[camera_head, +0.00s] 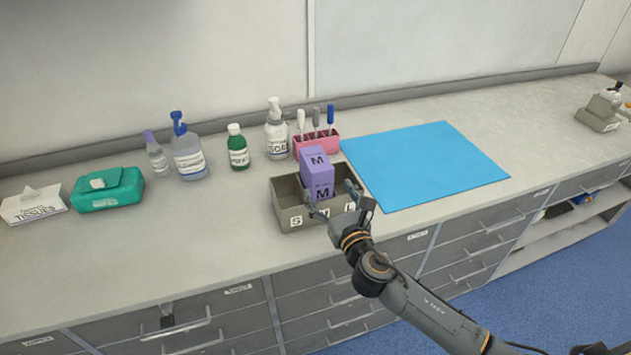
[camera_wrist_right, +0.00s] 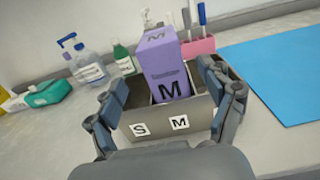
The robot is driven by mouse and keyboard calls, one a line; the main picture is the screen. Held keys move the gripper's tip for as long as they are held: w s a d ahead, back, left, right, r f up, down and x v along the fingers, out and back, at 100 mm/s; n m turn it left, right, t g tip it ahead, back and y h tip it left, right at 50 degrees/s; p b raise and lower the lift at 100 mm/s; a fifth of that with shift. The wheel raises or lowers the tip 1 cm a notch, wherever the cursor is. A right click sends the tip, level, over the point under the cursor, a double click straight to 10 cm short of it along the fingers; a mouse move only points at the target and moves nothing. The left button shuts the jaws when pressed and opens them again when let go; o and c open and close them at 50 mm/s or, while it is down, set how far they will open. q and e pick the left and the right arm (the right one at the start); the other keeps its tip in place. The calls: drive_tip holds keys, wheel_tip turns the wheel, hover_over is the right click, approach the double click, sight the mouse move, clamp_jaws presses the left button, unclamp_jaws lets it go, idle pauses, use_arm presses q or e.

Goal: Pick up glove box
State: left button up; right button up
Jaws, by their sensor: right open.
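The purple glove box (camera_head: 318,172), marked M, stands upright in the middle compartment of a grey divided holder (camera_head: 292,215) on the counter. It also shows in the right wrist view (camera_wrist_right: 163,66), rising above the holder's front wall, its lower part hidden by that wall. My right gripper (camera_head: 337,203) is open at the front of the holder. In the right wrist view its fingers (camera_wrist_right: 162,108) are spread to either side of the holder's front, with the box between them and farther off. I see no contact with the box. My left gripper is not in view.
Behind the holder stand a pink pen stand (camera_head: 318,145), a white pump bottle (camera_head: 277,135) and a green bottle (camera_head: 237,150). A blue mat (camera_head: 425,165) lies to the right. Left are a blue-topped bottle (camera_head: 187,155), a green pack (camera_head: 108,190) and a tissue box (camera_head: 33,205).

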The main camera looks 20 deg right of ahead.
sight(322, 179)
drive_tip(key=w, duration=0.5)
drive_tip(key=shift+a, duration=0.1)
drive_tip(key=shift+w+r+p, duration=0.15)
drive_tip(key=shift+w+p, duration=0.3)
drive_tip(key=w, duration=0.3)
drive_tip(key=shift+w+p, duration=0.15)
drive_tip(key=shift+p, duration=0.15)
drive_tip(key=shift+w, duration=0.5)
drive_tip(key=shift+c, duration=0.6)
clamp_jaws()
